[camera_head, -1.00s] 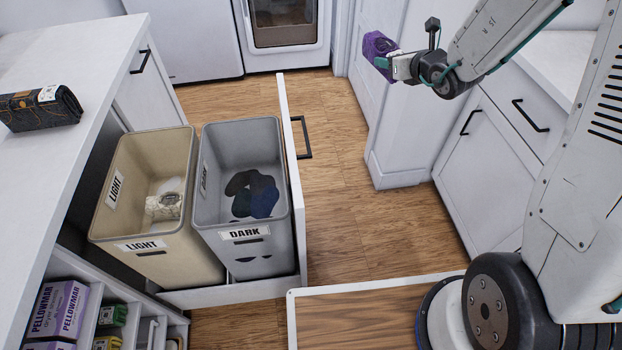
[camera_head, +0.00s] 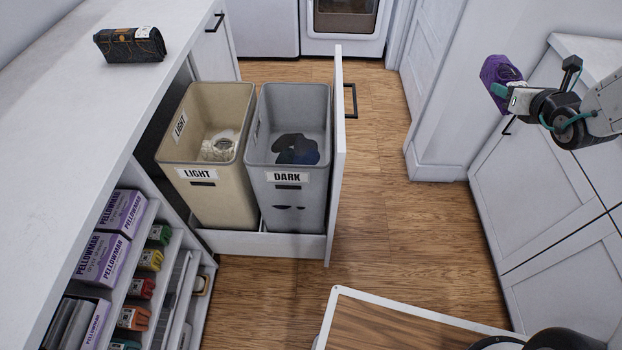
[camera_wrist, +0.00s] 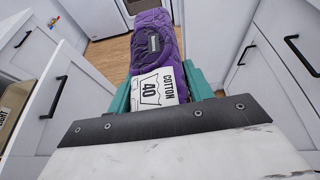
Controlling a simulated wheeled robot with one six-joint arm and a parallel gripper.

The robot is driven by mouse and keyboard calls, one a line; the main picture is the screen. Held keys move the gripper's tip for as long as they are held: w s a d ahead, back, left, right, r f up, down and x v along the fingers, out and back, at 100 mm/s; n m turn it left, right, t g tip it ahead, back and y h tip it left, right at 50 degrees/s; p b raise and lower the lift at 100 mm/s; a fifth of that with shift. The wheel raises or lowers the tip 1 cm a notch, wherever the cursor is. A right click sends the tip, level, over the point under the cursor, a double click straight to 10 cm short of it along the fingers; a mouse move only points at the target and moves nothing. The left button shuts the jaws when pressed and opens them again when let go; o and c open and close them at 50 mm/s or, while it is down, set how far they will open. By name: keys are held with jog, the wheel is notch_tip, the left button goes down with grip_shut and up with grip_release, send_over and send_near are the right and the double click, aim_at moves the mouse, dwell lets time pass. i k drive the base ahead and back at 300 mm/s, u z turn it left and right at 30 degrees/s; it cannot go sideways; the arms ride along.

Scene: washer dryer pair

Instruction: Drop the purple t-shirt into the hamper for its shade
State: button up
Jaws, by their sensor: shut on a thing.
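The purple t-shirt (camera_head: 497,72) is a folded dark purple bundle in my gripper (camera_head: 505,92), raised at the upper right of the head view. In the wrist view the t-shirt (camera_wrist: 157,42) shows a white label reading "COTTON 40", and my gripper (camera_wrist: 165,92) has its teal fingers shut on both sides of it. The grey hamper marked DARK (camera_head: 288,199) and the beige hamper marked LIGHT (camera_head: 207,195) stand side by side in a pulled-out drawer, well left of my gripper. Dark clothes (camera_head: 294,149) lie in the grey one and a pale item (camera_head: 218,147) in the beige one.
The drawer front (camera_head: 336,150) with a black handle stands right of the grey hamper. A dark folded garment (camera_head: 130,45) lies on the left counter (camera_head: 90,110). Shelves below hold purple boxes (camera_head: 100,258). White cabinets (camera_head: 540,190) stand at right. Wooden floor (camera_head: 385,215) is open between.

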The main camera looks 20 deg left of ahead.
aim_at(301, 161)
jog(key=k, duration=0.25)
jog(key=u, duration=1)
jog(key=i, duration=1)
